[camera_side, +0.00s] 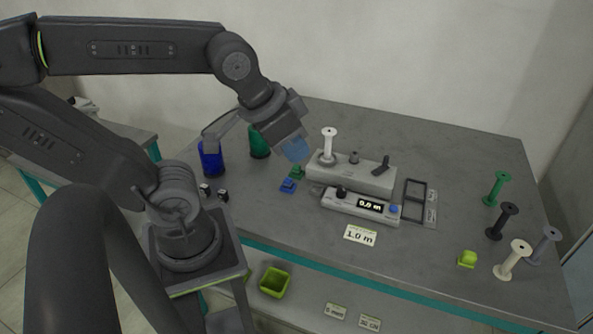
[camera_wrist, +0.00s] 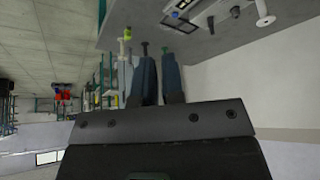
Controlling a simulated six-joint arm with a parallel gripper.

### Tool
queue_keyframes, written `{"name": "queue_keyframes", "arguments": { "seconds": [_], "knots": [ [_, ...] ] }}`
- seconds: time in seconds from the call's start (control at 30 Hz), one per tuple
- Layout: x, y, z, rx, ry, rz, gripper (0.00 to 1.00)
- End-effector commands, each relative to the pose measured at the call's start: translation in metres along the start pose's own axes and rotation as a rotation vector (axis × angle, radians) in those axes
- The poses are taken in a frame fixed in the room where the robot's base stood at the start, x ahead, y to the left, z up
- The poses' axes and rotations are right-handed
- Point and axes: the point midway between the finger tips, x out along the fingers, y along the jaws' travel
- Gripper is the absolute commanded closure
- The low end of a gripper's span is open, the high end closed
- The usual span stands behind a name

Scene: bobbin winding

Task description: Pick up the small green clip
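The small green clip (camera_side: 296,172) lies on the grey table in the side view, just behind a blue clip (camera_side: 288,186) and left of the winder. My gripper (camera_side: 295,150) hangs above and close to the green clip, tilted down to the right. Its bluish fingers look apart, with a narrow gap between them in the wrist view (camera_wrist: 159,75), and I see nothing held. I cannot make out the green clip in the wrist view.
The winder (camera_side: 350,175) carries a white spool (camera_side: 328,145); a counter box (camera_side: 360,204) stands before it. Blue (camera_side: 211,160) and green (camera_side: 259,142) cylinders stand left. Several spools and a yellow-green block (camera_side: 467,259) are right. A yellow-green bin (camera_side: 275,281) sits below the table edge.

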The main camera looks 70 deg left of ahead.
Motion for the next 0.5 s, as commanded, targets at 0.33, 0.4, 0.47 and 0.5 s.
{"name": "queue_keyframes", "arguments": {
  "seconds": [0.33,0.4,0.47,0.5],
  "knots": [
    [0.0000,0.0000,0.0000,0.000,0.000,0.000,0.70],
    [0.0000,-0.0001,-0.0001,0.001,0.000,0.000,0.70],
    [0.0010,-0.0010,-0.0008,0.011,-0.001,-0.003,0.70],
    [0.0025,-0.0025,-0.0020,0.028,-0.003,-0.006,0.70]
  ]
}}
